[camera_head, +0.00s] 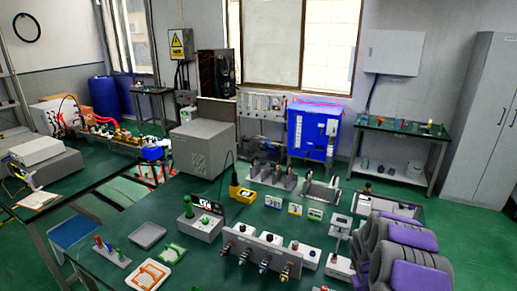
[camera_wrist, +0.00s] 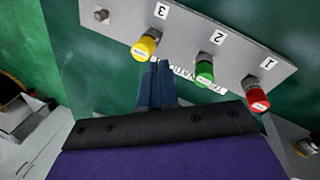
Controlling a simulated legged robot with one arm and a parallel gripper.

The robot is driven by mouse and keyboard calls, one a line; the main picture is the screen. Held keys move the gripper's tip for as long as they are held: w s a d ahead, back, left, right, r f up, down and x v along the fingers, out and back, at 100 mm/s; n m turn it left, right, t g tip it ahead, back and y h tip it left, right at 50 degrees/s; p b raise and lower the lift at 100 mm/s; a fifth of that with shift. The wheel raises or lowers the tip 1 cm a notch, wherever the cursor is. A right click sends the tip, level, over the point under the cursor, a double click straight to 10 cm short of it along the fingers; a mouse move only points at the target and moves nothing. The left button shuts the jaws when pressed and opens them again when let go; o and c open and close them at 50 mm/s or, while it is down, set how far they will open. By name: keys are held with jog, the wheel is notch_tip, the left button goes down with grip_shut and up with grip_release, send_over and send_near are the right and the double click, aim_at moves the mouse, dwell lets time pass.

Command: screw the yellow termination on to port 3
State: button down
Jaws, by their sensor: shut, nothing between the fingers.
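In the wrist view a grey panel (camera_wrist: 190,30) runs across the top, with upside-down labels 3, 2 and 1 from left to right. The yellow termination (camera_wrist: 146,46) is at the port beside label 3 (camera_wrist: 161,12); how tightly it is seated I cannot tell. A green termination (camera_wrist: 204,72) is beside label 2, and a red one (camera_wrist: 257,98) beside label 1. My gripper (camera_wrist: 158,70) is shut and empty. Its dark blue fingertips appear just below and right of the yellow termination, between it and the green one; whether they touch it is unclear.
A bare metal connector (camera_wrist: 101,15) stands at the panel's left end. A brass-coloured connector (camera_wrist: 305,147) shows at the lower right. In the head view, a grey block with several knobs and connectors (camera_head: 257,244) stands on the crowded green bench, left of my arm.

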jog(key=shift+f, duration=0.1)
jog(key=shift+s+d+f+b, duration=0.1)
jog(key=shift+s+f+b, duration=0.3)
jog(key=shift+f+b, duration=0.6)
jog(key=shift+s+d+f+b, duration=0.1)
jog(key=shift+s+f+b, duration=0.3)
jog(key=shift+f+b, duration=0.6)
jog(key=shift+s+d+f+b, duration=0.1)
jog(key=shift+s+f+b, duration=0.3)
jog(key=shift+f+b, duration=0.6)
jog(key=shift+w+d, duration=0.1)
jog(key=shift+w+p, duration=0.85)
jog(key=shift+p, duration=0.35)
jog(key=shift+a, duration=0.2)
jog(key=shift+w+a, duration=0.1)
jog(key=shift+a, duration=0.2)
